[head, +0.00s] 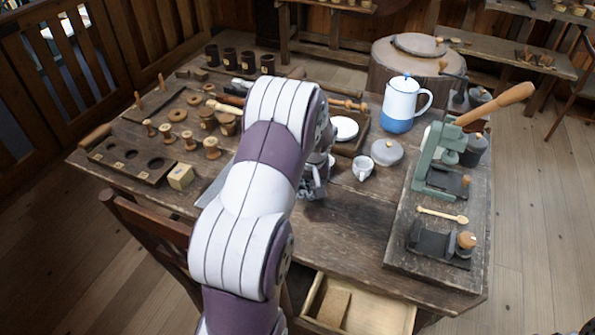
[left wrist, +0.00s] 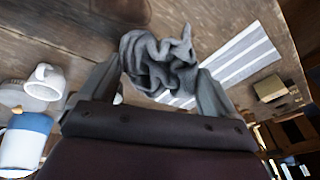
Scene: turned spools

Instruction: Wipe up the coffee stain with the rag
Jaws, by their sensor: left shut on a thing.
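My left gripper (head: 314,190) is low over the middle of the table, mostly covered by my own arm in the head view. In the left wrist view my left gripper (left wrist: 158,88) is shut on a crumpled grey rag (left wrist: 160,58), which bunches up between and beyond the fingers. I cannot tell whether the rag touches the tabletop. I cannot make out the coffee stain in either view; the arm or rag may hide it. My right gripper is not in view.
A white cup (head: 363,167), lidded grey dish (head: 387,151) and blue-white pot (head: 402,103) stand right of the gripper. A striped cloth (left wrist: 238,58) lies flat beside the rag. A green press (head: 440,160) stands farther right. An open drawer (head: 380,312) juts out in front.

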